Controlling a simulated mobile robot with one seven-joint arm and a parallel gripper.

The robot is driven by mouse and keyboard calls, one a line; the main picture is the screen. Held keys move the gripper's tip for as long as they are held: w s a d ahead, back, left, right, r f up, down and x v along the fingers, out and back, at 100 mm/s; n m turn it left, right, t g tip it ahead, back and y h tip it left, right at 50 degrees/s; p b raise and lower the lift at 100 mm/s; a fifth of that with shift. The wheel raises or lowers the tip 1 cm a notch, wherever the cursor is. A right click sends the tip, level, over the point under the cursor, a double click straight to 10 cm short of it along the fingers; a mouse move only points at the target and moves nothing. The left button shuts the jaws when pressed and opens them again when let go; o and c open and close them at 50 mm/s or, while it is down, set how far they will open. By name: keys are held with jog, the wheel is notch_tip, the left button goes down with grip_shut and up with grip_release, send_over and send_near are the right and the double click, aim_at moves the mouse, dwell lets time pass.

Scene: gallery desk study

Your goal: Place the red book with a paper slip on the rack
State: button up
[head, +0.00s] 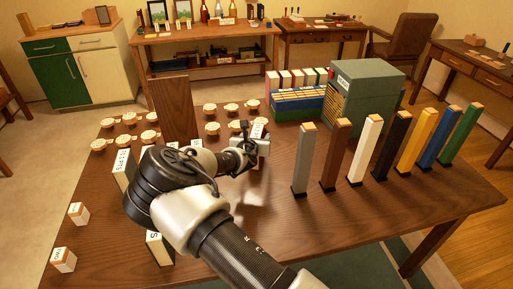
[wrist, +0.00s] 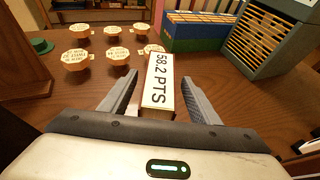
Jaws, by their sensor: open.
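My gripper (head: 250,146) is open over the middle of the desk. In the wrist view its two fingers (wrist: 158,85) stand on either side of a block with a white face labelled "58.2 PTS" (wrist: 160,80) and a thin reddish edge. The block's white top also shows in the head view (head: 258,128), partly hidden by my gripper. I cannot tell whether the fingers touch it. Behind it, a row of upright coloured, white-topped pieces (head: 272,82), some reddish, stands behind a blue and green box with yellow dividers (head: 298,113). I cannot tell for sure which thing is the red book or the rack.
A grey-green cabinet (head: 372,80) stands at the back right. Several coloured upright posts (head: 363,150) line the right side. Several small labelled round pieces (head: 212,109) and a brown upright board (head: 175,108) stand at back left. Labelled white blocks (head: 63,260) lie at front left.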

jog(key=shift+w+f, duration=0.3)
jog(key=shift+w, duration=0.35)
jog(key=shift+r, duration=0.1)
grip_shut()
